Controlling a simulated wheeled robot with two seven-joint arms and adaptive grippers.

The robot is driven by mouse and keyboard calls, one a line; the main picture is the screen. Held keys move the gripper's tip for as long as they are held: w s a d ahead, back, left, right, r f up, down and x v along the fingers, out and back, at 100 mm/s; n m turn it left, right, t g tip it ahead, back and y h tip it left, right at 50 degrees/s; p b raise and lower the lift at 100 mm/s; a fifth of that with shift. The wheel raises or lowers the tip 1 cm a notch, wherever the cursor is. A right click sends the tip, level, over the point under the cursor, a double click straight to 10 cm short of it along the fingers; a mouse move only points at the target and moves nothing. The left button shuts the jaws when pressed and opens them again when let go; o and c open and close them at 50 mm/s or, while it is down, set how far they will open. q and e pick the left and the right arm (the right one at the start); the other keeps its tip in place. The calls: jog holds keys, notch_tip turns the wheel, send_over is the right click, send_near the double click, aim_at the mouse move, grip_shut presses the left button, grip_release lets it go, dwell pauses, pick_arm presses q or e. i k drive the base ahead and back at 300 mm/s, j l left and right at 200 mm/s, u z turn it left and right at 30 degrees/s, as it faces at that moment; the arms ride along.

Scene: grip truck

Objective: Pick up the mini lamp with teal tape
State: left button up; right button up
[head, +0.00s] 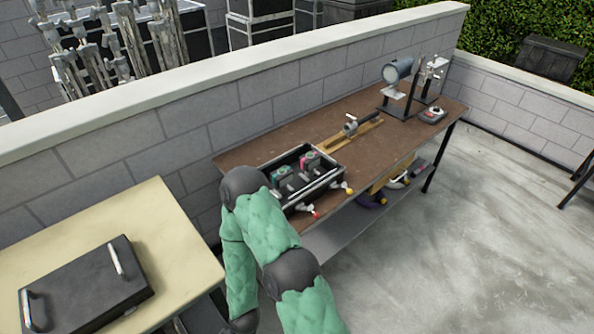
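An open black case (272,166) sits on the near left part of the brown worktable. Several small dark units lie in it. One has a teal mark (282,172) and looks like the mini lamp with teal tape. Another beside it, to its right, has a pinkish-red mark (309,158). They are too small to make out fully. One of my green arms rises from the bottom edge, bends in front of the case's left end and folds back down. It hides part of the case. Neither gripper shows in the picture.
The brown worktable (235,157) also holds a wooden board with a metal fitting (350,126) and a spotlight (397,70). Small clamps (306,210) lie by the case's front. A cream table (150,215) with a closed black case (85,290) stands left. A block wall runs behind.

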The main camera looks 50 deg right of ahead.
aim_at(281, 181)
jog(key=z, duration=1.75)
